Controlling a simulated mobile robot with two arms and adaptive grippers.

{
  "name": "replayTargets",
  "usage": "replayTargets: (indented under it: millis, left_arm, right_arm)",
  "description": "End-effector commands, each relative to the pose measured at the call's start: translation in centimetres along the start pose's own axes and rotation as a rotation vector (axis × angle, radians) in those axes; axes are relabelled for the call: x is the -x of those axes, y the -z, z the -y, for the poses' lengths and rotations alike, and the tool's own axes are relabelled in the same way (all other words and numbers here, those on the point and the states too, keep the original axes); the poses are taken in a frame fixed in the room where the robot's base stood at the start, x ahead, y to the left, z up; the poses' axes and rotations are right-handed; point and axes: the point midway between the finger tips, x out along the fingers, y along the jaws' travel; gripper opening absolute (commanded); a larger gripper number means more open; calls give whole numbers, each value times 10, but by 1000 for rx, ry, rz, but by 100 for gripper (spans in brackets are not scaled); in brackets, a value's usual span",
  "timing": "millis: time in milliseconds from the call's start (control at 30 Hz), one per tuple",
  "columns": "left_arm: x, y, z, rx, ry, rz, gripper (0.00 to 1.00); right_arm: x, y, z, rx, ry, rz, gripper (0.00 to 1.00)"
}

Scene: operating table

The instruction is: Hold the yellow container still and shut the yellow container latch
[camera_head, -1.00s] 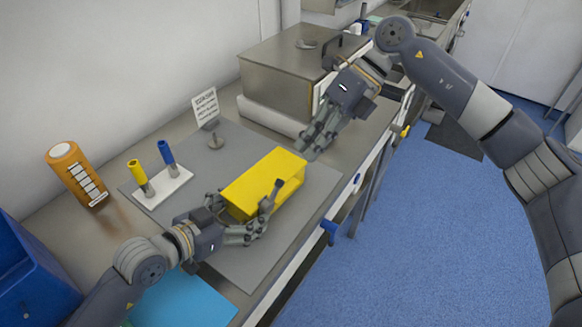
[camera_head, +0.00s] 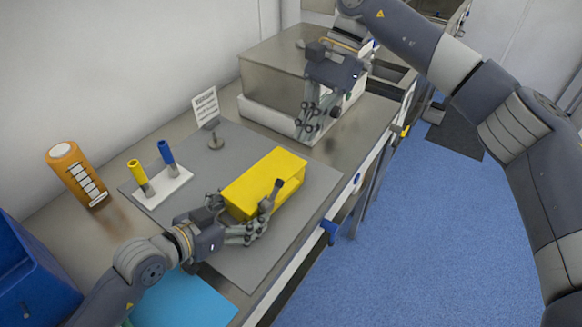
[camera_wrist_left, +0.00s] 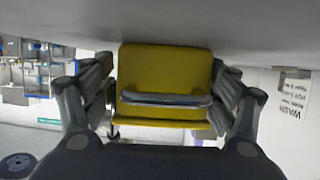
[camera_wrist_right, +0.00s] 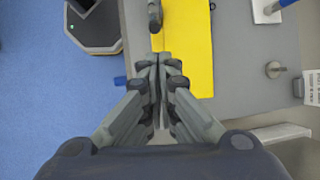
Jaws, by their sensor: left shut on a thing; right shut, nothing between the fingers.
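The yellow container (camera_head: 258,184) lies on the grey mat near the table's front edge. My left gripper (camera_head: 240,218) is shut on its near end, with fingers on both sides. In the left wrist view the container (camera_wrist_left: 165,75) fills the space between the fingers, and a grey bar crosses its end. My right gripper (camera_head: 308,130) is shut and empty, raised beyond the container's far end and apart from it. In the right wrist view its closed fingertips (camera_wrist_right: 158,62) overlap the container (camera_wrist_right: 190,40) in the picture. I cannot make out the latch's state.
A steel box (camera_head: 285,75) stands behind my right gripper. A white rack (camera_head: 163,190) with a yellow and a blue tube, a sign on a stand (camera_head: 206,105) and an orange bottle (camera_head: 77,175) are at the left. The mat (camera_head: 290,225) is clear around the container's right side.

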Motion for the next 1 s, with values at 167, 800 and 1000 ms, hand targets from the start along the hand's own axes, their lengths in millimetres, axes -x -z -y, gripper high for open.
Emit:
replayTargets:
  millis: [167,800,1000]
  left_arm:
    - [0,-2,0,-1,1,6,46]
    - [0,-3,0,-1,1,6,46]
    - [0,-3,0,-1,1,7,46]
  right_arm:
    - [3,0,1,115,-14,-12,0]
    - [-22,1,0,136,-20,-11,0]
    - [-59,1,-1,136,-20,-11,0]
